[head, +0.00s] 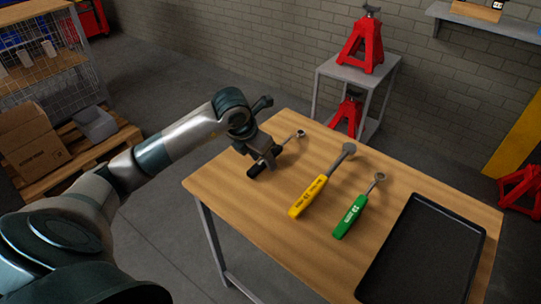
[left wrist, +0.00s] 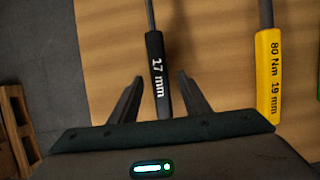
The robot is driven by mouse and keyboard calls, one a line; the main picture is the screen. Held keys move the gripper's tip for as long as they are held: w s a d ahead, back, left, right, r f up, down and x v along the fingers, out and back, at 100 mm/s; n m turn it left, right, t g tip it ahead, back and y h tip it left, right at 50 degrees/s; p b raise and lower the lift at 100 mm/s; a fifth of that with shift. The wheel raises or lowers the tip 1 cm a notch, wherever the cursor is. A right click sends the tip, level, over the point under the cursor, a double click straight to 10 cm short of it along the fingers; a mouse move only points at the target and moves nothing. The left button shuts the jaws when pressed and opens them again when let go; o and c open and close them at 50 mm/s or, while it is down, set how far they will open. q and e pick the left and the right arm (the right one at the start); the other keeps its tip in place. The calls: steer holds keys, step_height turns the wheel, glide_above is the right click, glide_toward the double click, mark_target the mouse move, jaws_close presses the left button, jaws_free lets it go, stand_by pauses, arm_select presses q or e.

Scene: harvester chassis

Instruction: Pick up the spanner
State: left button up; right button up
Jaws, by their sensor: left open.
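Three wrench-like tools lie on the wooden table, and I cannot tell which one the task means. The black-handled one marked 17 mm (head: 298,134) is partly hidden by my left gripper (head: 264,160) in the head view. The left wrist view shows its black handle (left wrist: 157,65) between the two open fingers of my left gripper (left wrist: 160,80), with gaps on both sides. A yellow-handled tool (head: 308,197) marked 80 Nm 19 mm lies to its right, and it also shows in the left wrist view (left wrist: 268,70). A green-handled tool (head: 350,216) lies farther right. My right gripper is out of view.
A black tray (head: 468,240) sits at the right end of the wooden table (head: 270,225). Behind the table, a grey stand (head: 388,70) holds red jack stands (head: 364,45). Cardboard boxes (head: 32,145) stand on a pallet at the left.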

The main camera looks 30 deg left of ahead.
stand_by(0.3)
arm_select(q)
jaws_close()
steer(key=shift+r, duration=0.1)
